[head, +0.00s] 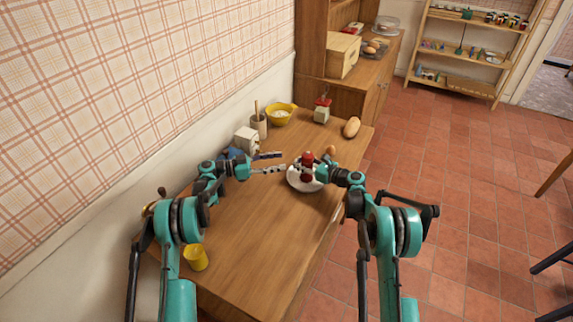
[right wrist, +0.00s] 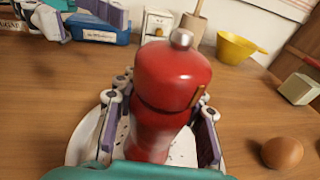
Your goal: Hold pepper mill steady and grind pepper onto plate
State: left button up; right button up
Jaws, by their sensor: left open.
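The red pepper mill (head: 307,168) with a silver knob stands over the white plate (head: 293,181). In the right wrist view the mill (right wrist: 172,82) is close and looks slightly tilted, with the plate (right wrist: 82,150) behind and below it. Dark specks show on the plate there. My right gripper (head: 318,170) has its fingers on both sides of the mill's body and appears shut on it; its fingers also show in the right wrist view (right wrist: 163,105). The mill's foot is hidden. My left gripper (head: 282,162) is open and empty, left of the mill, fingers pointing toward it.
An egg (right wrist: 282,153) lies right of the plate. A yellow cup (head: 195,257) is near the front left. The table's front middle is clear.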

jog(key=o, duration=0.5)
